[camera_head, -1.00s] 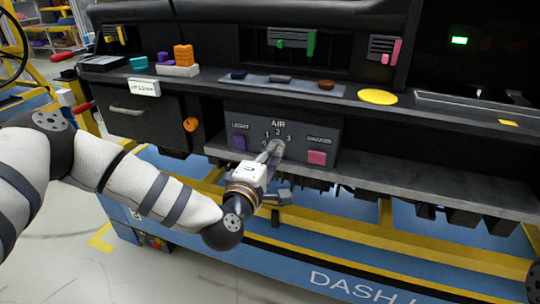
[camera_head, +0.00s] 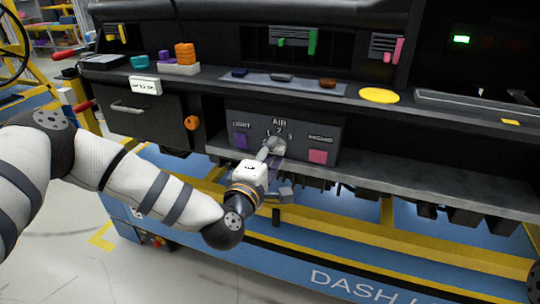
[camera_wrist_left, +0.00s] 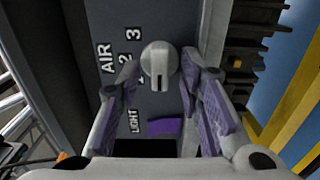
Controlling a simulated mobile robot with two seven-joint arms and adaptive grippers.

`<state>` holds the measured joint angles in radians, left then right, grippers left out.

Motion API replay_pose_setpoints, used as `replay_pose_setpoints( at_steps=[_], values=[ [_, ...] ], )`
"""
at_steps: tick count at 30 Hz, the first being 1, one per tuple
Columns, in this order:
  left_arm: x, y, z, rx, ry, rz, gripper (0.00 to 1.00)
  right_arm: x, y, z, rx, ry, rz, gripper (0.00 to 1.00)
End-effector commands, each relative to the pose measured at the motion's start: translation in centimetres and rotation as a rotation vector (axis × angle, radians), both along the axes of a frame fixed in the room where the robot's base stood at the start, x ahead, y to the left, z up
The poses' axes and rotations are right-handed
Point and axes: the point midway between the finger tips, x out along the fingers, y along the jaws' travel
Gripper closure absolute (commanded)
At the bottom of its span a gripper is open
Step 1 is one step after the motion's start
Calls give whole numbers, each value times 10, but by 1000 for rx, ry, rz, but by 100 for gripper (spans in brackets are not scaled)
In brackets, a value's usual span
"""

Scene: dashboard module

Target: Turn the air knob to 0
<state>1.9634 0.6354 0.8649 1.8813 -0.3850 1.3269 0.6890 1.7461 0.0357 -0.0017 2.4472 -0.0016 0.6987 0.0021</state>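The air knob (camera_head: 277,145) is a round grey knob on the dark control panel (camera_head: 320,127), below the AIR label and its numbers. In the left wrist view the knob (camera_wrist_left: 158,60) has a pale ridge pointing down in the picture, toward the LIGHT side. I cannot tell the exact number it points at. My left gripper (camera_head: 268,153) is in front of the knob. In the wrist view its fingers (camera_wrist_left: 158,82) are apart, one on each side of the knob, with visible gaps. My right gripper is not in view.
A purple button (camera_head: 240,141) is left of the knob and a pink button (camera_head: 318,157) right of it. A shelf ledge (camera_head: 400,180) runs below the panel. Above, a dashboard ledge holds orange blocks (camera_head: 185,54) and a yellow disc (camera_head: 379,96).

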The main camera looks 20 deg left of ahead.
Motion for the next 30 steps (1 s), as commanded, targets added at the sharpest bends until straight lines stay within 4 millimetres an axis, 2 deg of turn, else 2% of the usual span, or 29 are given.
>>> replay_pose_setpoints(
  at_steps=[4, 12, 15, 20, 30],
  values=[
    [-19, 0, 0, -1, 2, -2, 67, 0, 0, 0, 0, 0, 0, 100],
    [-91, 3, -1, -1, 3, -2, 67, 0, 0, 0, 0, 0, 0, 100],
    [-108, 3, 0, -2, 2, -2, 67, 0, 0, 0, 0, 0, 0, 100],
    [-120, 4, 0, 0, 2, -2, 67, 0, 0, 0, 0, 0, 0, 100],
    [-120, 4, 0, 0, 1, -1, 67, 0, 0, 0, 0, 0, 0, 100]
  ],
)
